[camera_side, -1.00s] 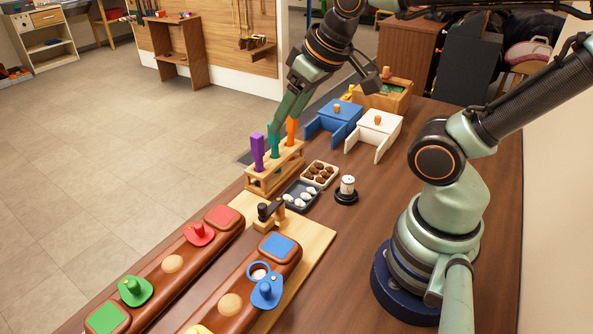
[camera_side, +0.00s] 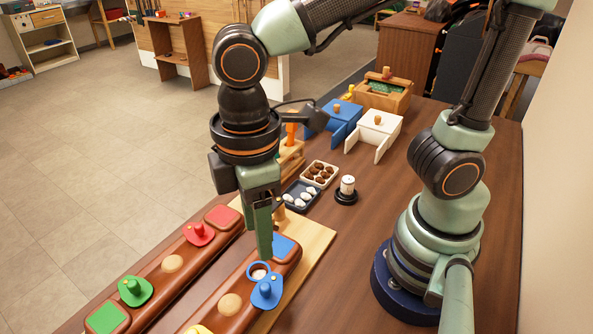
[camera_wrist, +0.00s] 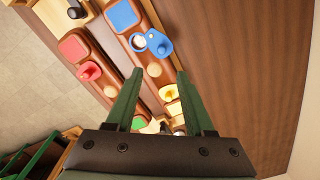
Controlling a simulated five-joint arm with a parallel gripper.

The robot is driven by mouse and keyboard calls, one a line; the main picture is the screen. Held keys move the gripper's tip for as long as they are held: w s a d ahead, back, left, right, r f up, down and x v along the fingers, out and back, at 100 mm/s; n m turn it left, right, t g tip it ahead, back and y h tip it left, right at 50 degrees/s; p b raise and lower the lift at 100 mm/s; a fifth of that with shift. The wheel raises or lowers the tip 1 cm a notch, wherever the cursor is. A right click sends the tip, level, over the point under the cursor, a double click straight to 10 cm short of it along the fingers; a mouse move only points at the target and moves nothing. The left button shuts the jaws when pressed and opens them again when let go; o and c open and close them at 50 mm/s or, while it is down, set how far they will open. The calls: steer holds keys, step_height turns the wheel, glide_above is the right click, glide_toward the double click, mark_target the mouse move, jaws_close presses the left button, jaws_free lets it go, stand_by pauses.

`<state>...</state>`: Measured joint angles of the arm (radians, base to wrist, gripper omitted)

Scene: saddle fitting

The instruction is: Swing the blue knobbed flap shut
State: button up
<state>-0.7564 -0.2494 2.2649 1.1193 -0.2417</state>
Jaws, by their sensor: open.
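The blue knobbed flap (camera_side: 267,293) lies swung aside on the nearer brown bar, with its round knob up. It also shows in the wrist view (camera_wrist: 159,45). Beside it is a blue-rimmed opening (camera_side: 251,273), uncovered, with something white inside; this opening shows in the wrist view too (camera_wrist: 139,42). My gripper (camera_side: 264,256) points down close to the bar's blue-square end, just behind the opening in the side view. In the wrist view my gripper (camera_wrist: 160,72) has its fingers apart with nothing held. The flap lies beyond the fingertips there. Its exact height above the bar is unclear.
The farther brown bar carries a red flap (camera_side: 200,234) and a green flap (camera_side: 135,290). A yellow flap (camera_wrist: 169,92) is on the nearer bar. A dark tray of white pieces (camera_side: 301,196) and a black-based spool (camera_side: 347,188) stand behind.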

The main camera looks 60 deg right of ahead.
mark_target(265, 286)
step_height(265, 286, down, 12)
steer(key=shift+s+a+f, duration=0.1)
steer(key=shift+s, duration=0.05)
stand_by(0.4)
jaws_close()
